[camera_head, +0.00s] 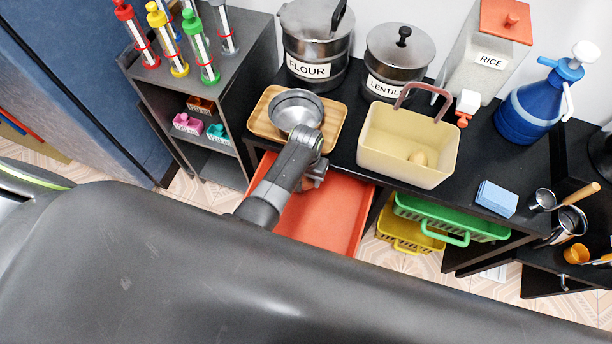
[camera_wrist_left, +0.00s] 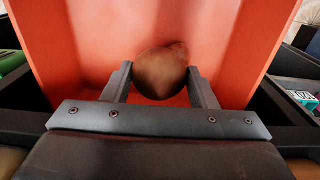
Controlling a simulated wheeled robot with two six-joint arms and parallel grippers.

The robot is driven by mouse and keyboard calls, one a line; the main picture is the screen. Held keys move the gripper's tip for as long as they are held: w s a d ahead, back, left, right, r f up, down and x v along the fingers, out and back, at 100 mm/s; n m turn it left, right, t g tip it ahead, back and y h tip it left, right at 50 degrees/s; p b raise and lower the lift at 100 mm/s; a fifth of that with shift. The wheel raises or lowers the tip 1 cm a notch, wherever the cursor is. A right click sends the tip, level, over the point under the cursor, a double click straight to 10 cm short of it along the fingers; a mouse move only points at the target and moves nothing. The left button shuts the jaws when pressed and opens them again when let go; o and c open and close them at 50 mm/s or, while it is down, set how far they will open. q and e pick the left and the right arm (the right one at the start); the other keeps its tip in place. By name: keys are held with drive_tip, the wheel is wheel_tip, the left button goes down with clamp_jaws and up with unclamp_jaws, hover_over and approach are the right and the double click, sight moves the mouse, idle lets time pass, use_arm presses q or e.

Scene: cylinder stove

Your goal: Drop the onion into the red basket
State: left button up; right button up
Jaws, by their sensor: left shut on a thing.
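The brown, rounded onion (camera_wrist_left: 162,72) sits between the two fingers of my left gripper (camera_wrist_left: 160,76) in the left wrist view. The gripper is shut on it. The red basket (camera_wrist_left: 85,35) fills the background there, and the onion is over its inside. In the head view the red basket (camera_head: 325,215) sticks out from under the counter, and my left gripper (camera_head: 314,180) is above its back part. The onion cannot be made out in the head view. My right gripper is not in view.
On the black counter, a metal bowl (camera_head: 297,108) on a wooden tray (camera_head: 258,122) and a cream basket (camera_head: 400,150) with a pale round item stand near the arm. Green (camera_head: 465,226) and yellow (camera_head: 395,238) baskets sit beneath. A blue sponge (camera_head: 496,199) lies right.

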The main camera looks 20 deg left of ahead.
use_arm(q)
drive_tip(key=o, duration=1.1)
wheel_tip(320, 180, up, 18)
drive_tip(key=p, duration=0.1)
drive_tip(key=shift+f+p, duration=0.25)
drive_tip(key=shift+p, duration=0.15)
